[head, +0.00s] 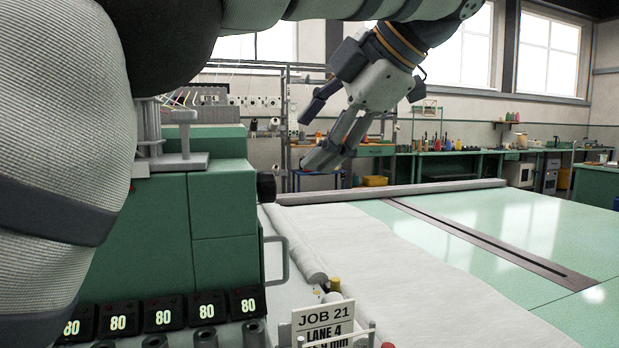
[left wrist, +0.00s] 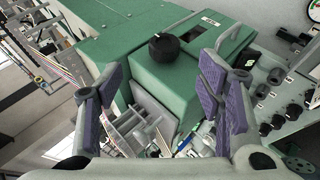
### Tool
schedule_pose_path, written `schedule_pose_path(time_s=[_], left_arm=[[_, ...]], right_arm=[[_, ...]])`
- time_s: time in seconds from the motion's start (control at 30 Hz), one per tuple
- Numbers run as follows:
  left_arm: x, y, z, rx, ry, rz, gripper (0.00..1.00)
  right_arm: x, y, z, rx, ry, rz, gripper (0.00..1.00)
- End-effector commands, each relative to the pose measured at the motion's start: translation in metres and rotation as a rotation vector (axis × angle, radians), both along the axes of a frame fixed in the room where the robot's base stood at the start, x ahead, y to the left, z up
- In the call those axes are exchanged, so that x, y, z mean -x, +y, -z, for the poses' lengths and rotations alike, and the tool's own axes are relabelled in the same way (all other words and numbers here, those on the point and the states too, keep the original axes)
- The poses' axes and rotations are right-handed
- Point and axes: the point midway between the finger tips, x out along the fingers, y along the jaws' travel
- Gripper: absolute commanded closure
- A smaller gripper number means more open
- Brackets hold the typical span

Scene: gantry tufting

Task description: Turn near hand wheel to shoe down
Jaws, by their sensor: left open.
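My left gripper (head: 310,138) hangs from the arm across the top of the head view, open and empty, above and right of the green machine housing (head: 223,205). A black round knob (head: 265,187) sticks out from the housing's right side. In the left wrist view my left gripper (left wrist: 160,68) has its two purple-padded fingers wide apart. The shoe cannot be made out. My right gripper is not in view.
A row of displays reading 80 (head: 118,318) and a JOB 21 card (head: 323,325) stand at the lower front. White cloth (head: 390,245) covers part of the green table (head: 500,225). A control panel with black knobs (left wrist: 275,105) lies right of the fingers.

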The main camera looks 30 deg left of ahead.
Motion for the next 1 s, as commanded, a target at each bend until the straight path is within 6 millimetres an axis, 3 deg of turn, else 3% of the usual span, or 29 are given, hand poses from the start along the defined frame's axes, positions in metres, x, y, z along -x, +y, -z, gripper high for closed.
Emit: schedule_pose_path(time_s=[0.17, 0.5, 0.63, 0.9, 0.93, 1.0], left_arm=[[0.003, 0.017, 0.017, 0.008, 0.019, -0.014, 0.39], [-0.007, 0.077, 0.069, 0.007, 0.016, -0.012, 0.39], [-0.009, 0.087, 0.078, 0.006, 0.013, -0.011, 0.39], [-0.01, 0.09, 0.081, 0.006, 0.012, -0.01, 0.39], [-0.01, 0.09, 0.081, 0.006, 0.012, -0.01, 0.42], [-0.01, 0.09, 0.08, 0.005, 0.013, -0.01, 0.57]], right_arm=[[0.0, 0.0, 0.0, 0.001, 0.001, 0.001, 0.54], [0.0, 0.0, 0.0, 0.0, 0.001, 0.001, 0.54], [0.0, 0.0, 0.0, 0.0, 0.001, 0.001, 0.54], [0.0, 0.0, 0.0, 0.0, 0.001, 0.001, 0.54], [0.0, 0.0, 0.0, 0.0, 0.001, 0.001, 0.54], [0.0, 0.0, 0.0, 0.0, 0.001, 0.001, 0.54]])
